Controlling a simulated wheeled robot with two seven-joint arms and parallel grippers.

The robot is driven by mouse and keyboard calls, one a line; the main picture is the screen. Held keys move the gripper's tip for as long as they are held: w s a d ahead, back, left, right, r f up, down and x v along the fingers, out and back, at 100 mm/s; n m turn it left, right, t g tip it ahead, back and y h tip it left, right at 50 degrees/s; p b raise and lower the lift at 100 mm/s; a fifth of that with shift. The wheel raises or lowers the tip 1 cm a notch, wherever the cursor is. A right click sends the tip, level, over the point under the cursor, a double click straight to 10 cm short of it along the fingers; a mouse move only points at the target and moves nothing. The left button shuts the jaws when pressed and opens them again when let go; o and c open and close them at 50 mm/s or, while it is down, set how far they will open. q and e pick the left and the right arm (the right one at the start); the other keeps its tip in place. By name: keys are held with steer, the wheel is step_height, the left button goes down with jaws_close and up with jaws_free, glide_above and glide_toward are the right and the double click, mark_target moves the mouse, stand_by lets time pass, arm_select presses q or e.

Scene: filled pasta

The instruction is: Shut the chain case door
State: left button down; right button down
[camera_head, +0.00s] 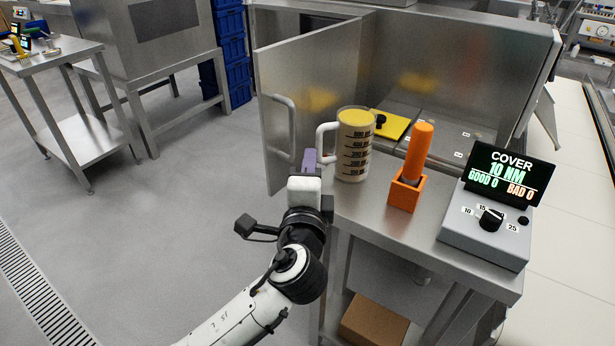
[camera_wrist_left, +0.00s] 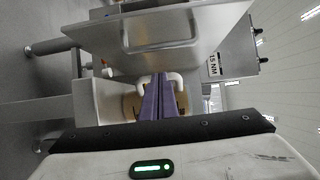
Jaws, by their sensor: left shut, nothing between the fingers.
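The chain case door (camera_head: 312,85) is a bare steel panel with a long bar handle (camera_head: 284,128). It stands open at the left of the steel case (camera_head: 480,60), whose inside shows. My left gripper (camera_head: 309,158) is shut and empty, its purple fingers just right of the handle's lower end in the picture. I cannot tell whether they touch the door. In the left wrist view the shut fingers (camera_wrist_left: 160,100) point toward the door panel (camera_wrist_left: 190,20), with its handle (camera_wrist_left: 160,42) beyond the tips. My right gripper is not in view.
A measuring jug (camera_head: 355,150) stands close right of my left gripper. An orange tool in an orange holder (camera_head: 406,192) and a grey control box with a display (camera_head: 487,225) stand farther right on the steel bench. Open floor (camera_head: 150,230) lies left of the door.

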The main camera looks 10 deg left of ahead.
arm_select(q)
steer(key=shift+w+a, duration=0.9)
steer(key=shift+w, duration=0.2)
steer(key=shift+w+a, duration=0.85)
steer(key=shift+w, duration=0.2)
steer(key=shift+p, duration=0.3)
